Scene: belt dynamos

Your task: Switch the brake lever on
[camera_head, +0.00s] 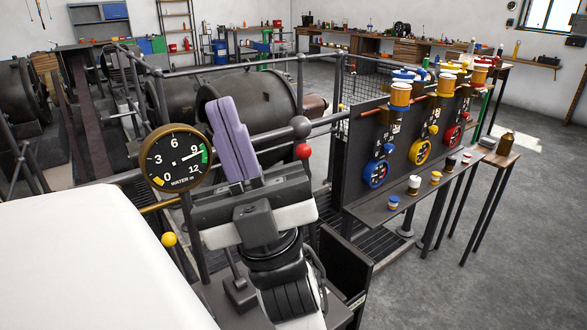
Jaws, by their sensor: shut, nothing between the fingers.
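My gripper (223,108) is in the middle of the view with its purple fingers pointing up and shut, nothing between them. A lever with a red ball knob (303,151) shows just right of my gripper's body, apart from the fingers; its shaft is mostly hidden behind my arm. A yellow ball knob (168,239) shows lower left, below the gauge. I cannot tell which of these knobs belongs to the brake lever, or its on or off position.
A round water gauge (175,158) stands close left of my gripper. A railing (225,66) and a large dark cylindrical machine (250,98) are behind it. A dark panel (385,130) with coloured handwheels and jars is at right. Open floor (480,290) lies at lower right.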

